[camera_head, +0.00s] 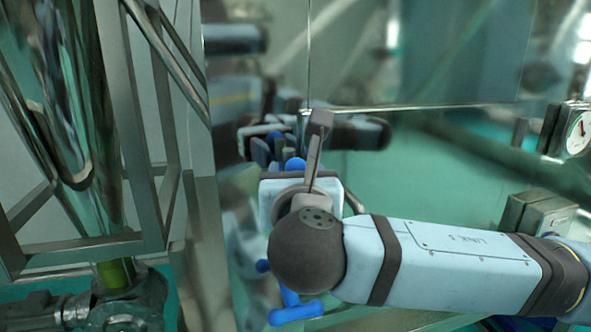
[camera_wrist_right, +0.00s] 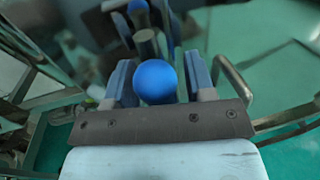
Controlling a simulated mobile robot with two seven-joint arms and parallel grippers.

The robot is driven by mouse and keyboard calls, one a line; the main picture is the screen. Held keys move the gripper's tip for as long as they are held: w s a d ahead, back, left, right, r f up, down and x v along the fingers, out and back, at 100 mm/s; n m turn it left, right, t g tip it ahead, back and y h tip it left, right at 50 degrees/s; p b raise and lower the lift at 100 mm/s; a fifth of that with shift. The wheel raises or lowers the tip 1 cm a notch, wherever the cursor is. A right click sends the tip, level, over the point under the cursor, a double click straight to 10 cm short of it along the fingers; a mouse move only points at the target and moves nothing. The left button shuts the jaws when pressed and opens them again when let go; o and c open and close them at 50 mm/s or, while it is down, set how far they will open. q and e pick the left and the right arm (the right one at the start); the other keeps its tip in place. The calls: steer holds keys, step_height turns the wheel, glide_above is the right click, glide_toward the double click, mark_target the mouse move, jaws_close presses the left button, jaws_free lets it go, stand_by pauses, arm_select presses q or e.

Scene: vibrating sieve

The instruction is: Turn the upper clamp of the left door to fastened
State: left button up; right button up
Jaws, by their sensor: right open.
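In the right wrist view the round blue knob (camera_wrist_right: 155,82) sits between the two fingers of my right gripper (camera_wrist_right: 159,64). The fingers are open, one on each side of it, and I cannot tell whether either touches it. A grey metal post (camera_wrist_right: 147,43) stands behind the knob. The shiny left door (camera_head: 400,190) is behind the gripper. My left gripper is not in view.
A blue handle (camera_head: 296,313) shows below my right wrist. A bent metal bar (camera_wrist_right: 234,82) stands close to the right finger. A metal frame (camera_head: 140,130) stands at the left, and a pressure gauge (camera_head: 578,133) at the right. The door mirrors my arm.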

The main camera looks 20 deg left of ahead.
steer(key=shift+w, duration=0.1)
steer(key=shift+a, duration=0.1)
steer(key=c, duration=0.8)
